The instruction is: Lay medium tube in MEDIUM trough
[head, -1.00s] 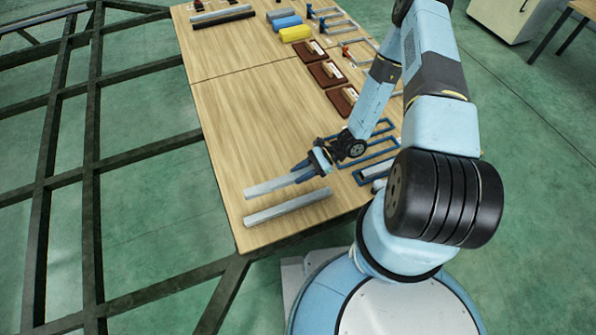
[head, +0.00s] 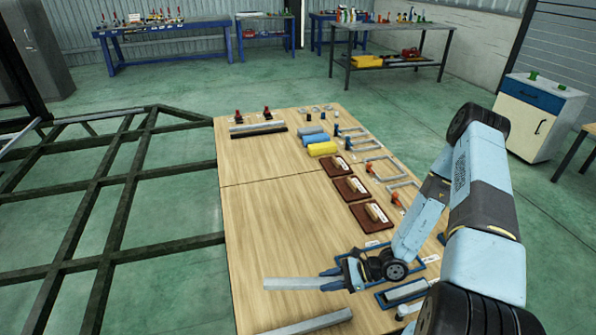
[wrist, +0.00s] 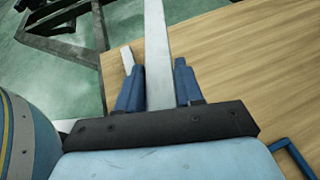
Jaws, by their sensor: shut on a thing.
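My gripper (head: 331,280) is shut on a light grey square tube (head: 290,284), which sticks out to the left over the wood table. In the wrist view the same tube (wrist: 157,35) runs between the two blue fingers (wrist: 157,68). A second grey tube (head: 310,323) lies at the table's near end; it also shows left of the fingers in the wrist view (wrist: 127,58). Blue-framed troughs (head: 377,250) are to the right of my gripper, partly hidden by my arm. A grey piece (head: 405,290) lies in the nearer one. The trough labels are too small to read.
Brown blocks with handles (head: 372,213) line the table's right side. Yellow (head: 322,149) and blue blocks (head: 313,139) and grey bars stand farther back. The wood table's (head: 280,215) middle-left is clear. A dark chassis frame (head: 80,205) is on the left.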

